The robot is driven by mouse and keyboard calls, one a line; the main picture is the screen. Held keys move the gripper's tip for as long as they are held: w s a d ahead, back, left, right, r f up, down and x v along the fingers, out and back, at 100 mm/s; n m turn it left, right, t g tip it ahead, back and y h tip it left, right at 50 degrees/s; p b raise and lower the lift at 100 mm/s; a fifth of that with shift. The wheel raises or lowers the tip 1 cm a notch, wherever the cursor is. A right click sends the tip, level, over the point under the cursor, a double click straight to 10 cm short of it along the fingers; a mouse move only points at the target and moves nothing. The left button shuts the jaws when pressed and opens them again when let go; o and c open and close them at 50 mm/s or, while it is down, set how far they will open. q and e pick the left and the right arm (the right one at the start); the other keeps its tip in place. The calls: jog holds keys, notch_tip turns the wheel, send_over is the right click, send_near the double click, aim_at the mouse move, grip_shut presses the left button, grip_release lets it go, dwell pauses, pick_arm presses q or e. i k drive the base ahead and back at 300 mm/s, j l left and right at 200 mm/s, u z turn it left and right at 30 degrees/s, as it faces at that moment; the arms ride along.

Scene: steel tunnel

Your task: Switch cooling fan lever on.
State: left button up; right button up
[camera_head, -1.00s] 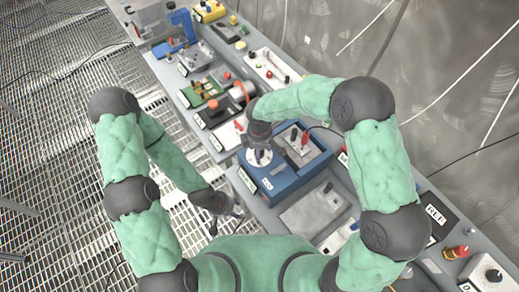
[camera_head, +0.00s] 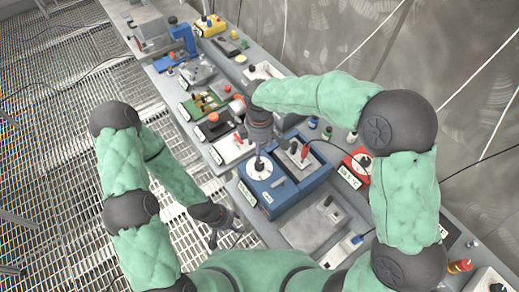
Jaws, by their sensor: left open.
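A blue box (camera_head: 284,202) stands on the long bench, with a white round disc (camera_head: 253,175) on top and a small grey handle beside it. Its label is too small to read, so I cannot tell whether this is the cooling fan lever. My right gripper (camera_head: 259,160) points down over the disc and covers part of it. I cannot tell whether it touches the disc or what lies between its fingers. My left gripper (camera_head: 227,235) is open and empty, low over the floor at the bench's near side.
A blue tray with a red clip (camera_head: 304,153) adjoins the box. A grey plate (camera_head: 310,230) lies nearer on the bench. A green circuit board (camera_head: 203,103) and several devices stand farther along. Grated floor (camera_head: 60,190) lies left, and a metal wall rises on the right.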

aim_at(281, 181)
jog(key=k, duration=1)
